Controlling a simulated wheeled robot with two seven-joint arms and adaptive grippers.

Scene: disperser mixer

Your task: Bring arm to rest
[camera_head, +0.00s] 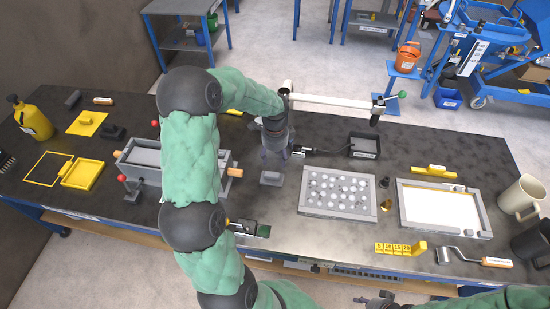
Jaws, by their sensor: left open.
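My left arm, in green padding with dark joints, rises from the bottom centre of the head view and bends right over the table (330,240). Its left gripper (274,160) hangs pointing down over the table's middle, open, with nothing seen between its fingers. A small grey block (271,178) lies just below the fingertips in the picture; I cannot tell the height gap. My right arm shows only in part at the bottom right edge. A dark end piece there, apparently the right gripper (378,301), is mostly cut off.
A grey vise-like device (145,156) stands left of my arm.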

